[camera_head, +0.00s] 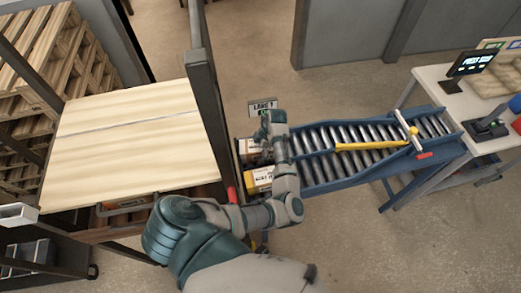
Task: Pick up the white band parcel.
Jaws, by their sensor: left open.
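Two parcels sit at the left end of the roller conveyor (345,150), partly behind my left arm. The farther one looks brown with a white band, and I take it as the white band parcel (249,151). The nearer one is a yellow parcel (258,180) with a pale label. My left gripper (266,136) is open, over or just beside the right edge of the white band parcel. Whether the fingers touch it I cannot tell. My forearm hides the right sides of both parcels. My right gripper is not in view.
A yellow bar (375,145) lies across the rollers. A dark post (210,110) and a wooden tabletop (135,145) stand close left of the parcels. A white bench (470,95) with a screen is at the right.

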